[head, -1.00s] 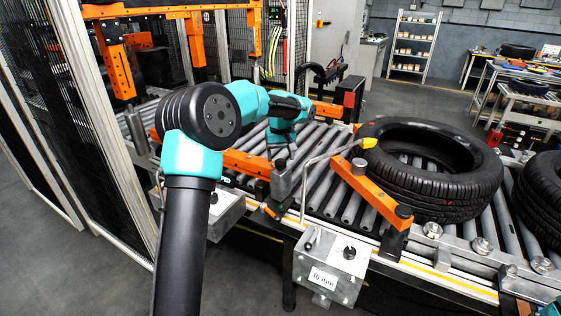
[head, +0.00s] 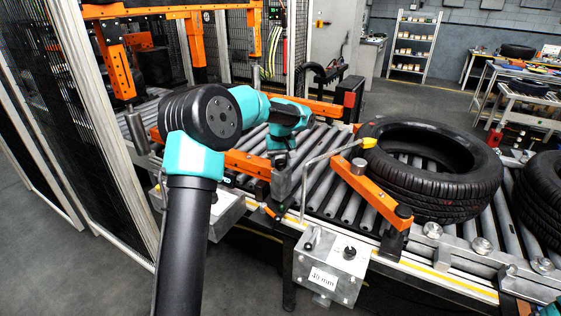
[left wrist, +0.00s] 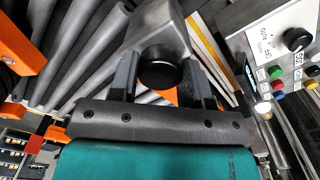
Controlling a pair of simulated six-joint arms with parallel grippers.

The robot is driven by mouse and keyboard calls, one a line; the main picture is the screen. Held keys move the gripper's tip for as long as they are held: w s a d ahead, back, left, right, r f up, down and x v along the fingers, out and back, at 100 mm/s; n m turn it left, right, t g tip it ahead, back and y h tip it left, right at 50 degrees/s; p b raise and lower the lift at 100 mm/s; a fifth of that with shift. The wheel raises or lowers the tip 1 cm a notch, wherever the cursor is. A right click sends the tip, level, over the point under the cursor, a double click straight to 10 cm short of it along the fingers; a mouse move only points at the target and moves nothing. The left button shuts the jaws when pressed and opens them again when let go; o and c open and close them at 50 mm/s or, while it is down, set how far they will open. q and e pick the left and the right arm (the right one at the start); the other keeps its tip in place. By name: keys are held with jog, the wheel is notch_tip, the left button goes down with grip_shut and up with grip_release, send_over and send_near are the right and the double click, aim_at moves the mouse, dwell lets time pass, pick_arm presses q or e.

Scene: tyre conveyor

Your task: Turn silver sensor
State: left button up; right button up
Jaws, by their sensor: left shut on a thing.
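The silver sensor (left wrist: 158,30) is a grey metal block with a black round knob, seen up close between my fingers in the left wrist view. In the head view, its grey body (head: 282,184) stands at the conveyor's near edge, under my wrist. My left gripper (left wrist: 165,85) is shut on it, with one dark finger on each side. In the head view my left gripper (head: 281,162) points down onto the sensor and its fingers are hard to make out. My right gripper is not in view.
A bent metal rod with a yellow tip (head: 368,142) reaches toward a black tyre (head: 430,170) on the rollers. Orange bars (head: 372,188) flank the sensor. A grey control box (head: 330,265) hangs in front. Mesh fencing (head: 60,110) stands at left.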

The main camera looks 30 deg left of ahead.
pick_arm(q)
jog(key=shift+c, duration=0.5)
jog(key=shift+m, duration=0.7)
jog(key=o, duration=0.9)
jog(key=shift+o, duration=0.2)
jog(key=shift+r, duration=0.15)
notch_tip(320, 180, up, 17)
jog(key=shift+r, duration=0.1)
